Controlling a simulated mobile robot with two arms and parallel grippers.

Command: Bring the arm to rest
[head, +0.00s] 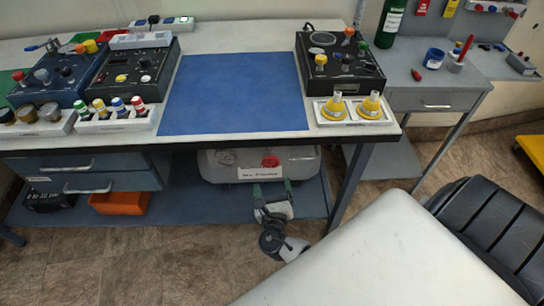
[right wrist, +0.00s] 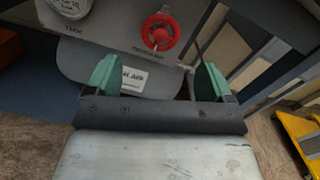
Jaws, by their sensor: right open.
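My right gripper (head: 272,190) hangs low in front of the workbench, below the tabletop edge and near the lower shelf. Its green-tipped fingers are spread apart with nothing between them; they also show in the right wrist view (right wrist: 158,76). Behind the fingers is a pale unit with a red round valve handle (right wrist: 160,32) and a white label. The same unit (head: 222,166) sits under the bench in the head view, and I see clear space between it and the fingers only poorly. My left gripper is not in view.
The workbench carries a blue mat (head: 238,92), control boxes on both sides, and trays of coloured fittings along its front edge. An orange bin (head: 120,203) stands on the lower shelf (head: 185,205). A grey side table (head: 425,99) stands right.

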